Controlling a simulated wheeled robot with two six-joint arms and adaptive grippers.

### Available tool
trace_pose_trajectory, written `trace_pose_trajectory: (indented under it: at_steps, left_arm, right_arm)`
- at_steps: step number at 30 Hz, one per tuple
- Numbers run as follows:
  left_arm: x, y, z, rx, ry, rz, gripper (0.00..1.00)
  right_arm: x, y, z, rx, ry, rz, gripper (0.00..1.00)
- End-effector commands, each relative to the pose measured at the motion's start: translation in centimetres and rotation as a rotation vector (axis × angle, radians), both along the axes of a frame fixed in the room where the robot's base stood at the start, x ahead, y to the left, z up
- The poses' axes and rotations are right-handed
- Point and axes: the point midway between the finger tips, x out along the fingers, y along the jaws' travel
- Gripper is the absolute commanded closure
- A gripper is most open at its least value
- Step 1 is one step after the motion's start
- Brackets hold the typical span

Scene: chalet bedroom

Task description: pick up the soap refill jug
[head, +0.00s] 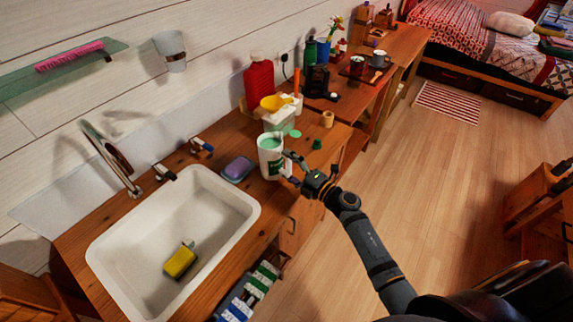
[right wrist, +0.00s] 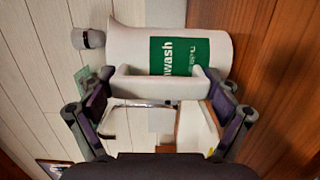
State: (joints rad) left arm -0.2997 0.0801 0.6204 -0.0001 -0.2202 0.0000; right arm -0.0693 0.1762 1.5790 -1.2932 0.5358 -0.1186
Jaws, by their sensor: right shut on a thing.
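The soap refill jug (head: 271,158) is white with a green label and green at its top. It is upright by the counter's front edge, right of the sink; I cannot tell whether its base touches the counter. In the right wrist view the jug (right wrist: 125,45) lies sideways in the picture, its handle (right wrist: 160,86) towards me. My right gripper (head: 292,168) is at the handle side of the jug. Its fingers (right wrist: 162,92) are at the two ends of the handle, shut on it. My left gripper is not in view.
The white sink (head: 228,198) holds a yellow sponge (head: 180,261). A purple soap dish (head: 238,168) is left of the jug. Behind the jug stand a red bottle (head: 259,82) and a tub with a yellow scoop (head: 274,103). Open floor (head: 430,190) lies to the right.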

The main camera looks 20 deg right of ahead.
Motion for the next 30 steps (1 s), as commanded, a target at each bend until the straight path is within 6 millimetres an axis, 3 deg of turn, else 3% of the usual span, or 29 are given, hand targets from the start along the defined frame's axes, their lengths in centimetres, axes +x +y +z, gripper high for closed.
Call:
trace_pose_trajectory:
  at_steps: [1,3,11,12,16,20,22,30]
  left_arm:
    - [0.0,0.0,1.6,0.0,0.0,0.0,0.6]
    - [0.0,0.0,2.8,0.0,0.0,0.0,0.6]
    - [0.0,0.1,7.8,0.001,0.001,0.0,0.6]
    - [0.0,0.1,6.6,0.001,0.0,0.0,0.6]
    - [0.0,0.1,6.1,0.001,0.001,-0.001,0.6]
    - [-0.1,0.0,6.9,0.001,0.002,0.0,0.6]
    - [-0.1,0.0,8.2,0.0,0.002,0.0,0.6]
    - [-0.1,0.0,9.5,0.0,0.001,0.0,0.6]
  right_arm:
    - [0.1,0.0,1.8,0.003,-0.004,0.001,0.74]
    - [-0.1,-0.2,3.0,0.0,-0.004,0.001,0.74]
    - [-3.1,-4.4,9.1,-0.005,-0.002,0.004,0.74]
    - [-4.0,-5.5,8.3,-0.009,0.0,0.005,0.74]
    - [-5.8,-8.0,9.5,-0.008,0.001,0.007,0.74]
    - [-6.7,-9.4,10.6,-0.004,-0.001,0.005,0.74]
    - [-7.2,-10.0,11.5,-0.001,0.002,0.004,0.74]
    - [-8.0,-11.3,11.7,0.002,-0.003,0.003,0.74]
